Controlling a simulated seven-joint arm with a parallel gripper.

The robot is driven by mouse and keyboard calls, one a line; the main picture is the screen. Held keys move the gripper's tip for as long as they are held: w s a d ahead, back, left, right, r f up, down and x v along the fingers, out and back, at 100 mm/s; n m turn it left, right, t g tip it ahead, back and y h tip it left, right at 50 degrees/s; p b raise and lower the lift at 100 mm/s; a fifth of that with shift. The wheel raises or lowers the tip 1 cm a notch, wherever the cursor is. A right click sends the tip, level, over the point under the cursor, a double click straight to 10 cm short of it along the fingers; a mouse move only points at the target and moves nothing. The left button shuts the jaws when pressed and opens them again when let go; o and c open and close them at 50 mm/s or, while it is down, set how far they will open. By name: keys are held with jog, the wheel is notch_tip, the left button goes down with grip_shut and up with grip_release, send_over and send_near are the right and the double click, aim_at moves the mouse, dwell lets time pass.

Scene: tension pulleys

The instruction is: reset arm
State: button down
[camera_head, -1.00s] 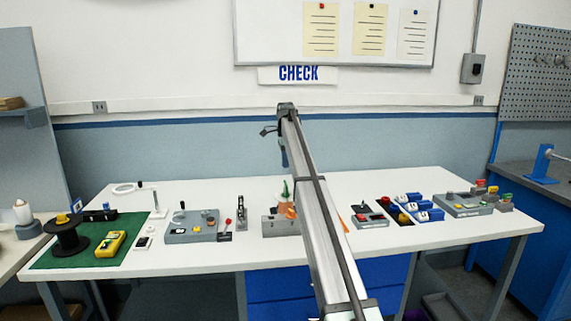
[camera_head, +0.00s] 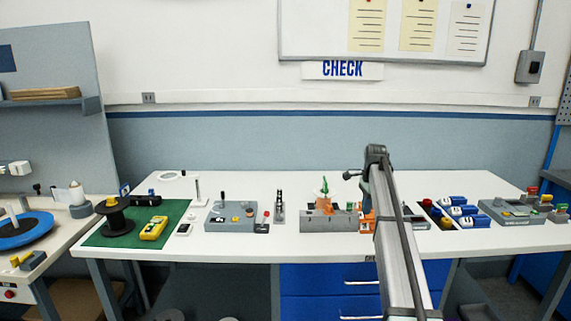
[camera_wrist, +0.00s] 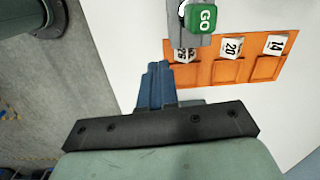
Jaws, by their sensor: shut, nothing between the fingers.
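My gripper (camera_wrist: 157,72) shows in the wrist view with its blue fingers together and nothing between them. It points toward the white tabletop near an orange tray (camera_wrist: 210,72), apart from it as far as I can tell. The tray has compartments with numbered white tags; 20 and 14 are readable. A green block marked GO (camera_wrist: 202,19) sits on a grey part above the tray in the picture. In the head view my arm rises over the table's front edge, right of centre, and largely hides the gripper. Part of the orange tray (camera_head: 367,222) shows beside the arm.
The white table (camera_head: 250,180) holds a green mat (camera_head: 125,240) with a black spool (camera_head: 115,217) and yellow meter (camera_head: 153,228), a grey panel (camera_head: 230,217), a long grey block (camera_head: 328,223), and blue-and-white units (camera_head: 463,211) at the right. The back middle of the table is clear.

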jog(key=s+a+f+n+g, duration=0.1)
jog(key=s+f, duration=0.3)
jog(key=s, duration=0.4)
jog(key=s+f+n, duration=0.1)
jog(key=s+f, duration=0.4)
jog(key=s, duration=0.3)
jog(key=s+a+f+n+g, duration=0.1)
jog(key=s+a+f+n, duration=0.15)
jog(key=s+f, duration=0.7)
jog(key=s+a+f+n+g, duration=0.1)
jog(key=s+a+f+n, duration=0.3)
jog(key=f, duration=1)
jog(key=s+a+f+n+g, duration=0.1)
jog(key=s+a+f, duration=0.1)
jog(key=s+f, duration=0.8)
jog(key=s+a+f+n+g, duration=0.1)
jog(key=s+f+n, duration=0.1)
jog(key=s+f, duration=0.3)
jog(key=s+a+f+n+g, duration=0.1)
jog(key=s+f+n, duration=0.2)
jog(key=s, duration=1.1)
jog(key=s+a+f+n+g, duration=0.1)
jog(key=s+f+n, duration=0.1)
jog(key=s+f, duration=0.6)
jog(key=shift+s+f+h, duration=0.3)
jog(key=shift+s, duration=0.7)
jog(key=shift+a+n, duration=0.1)
jog(key=shift+n, duration=0.15)
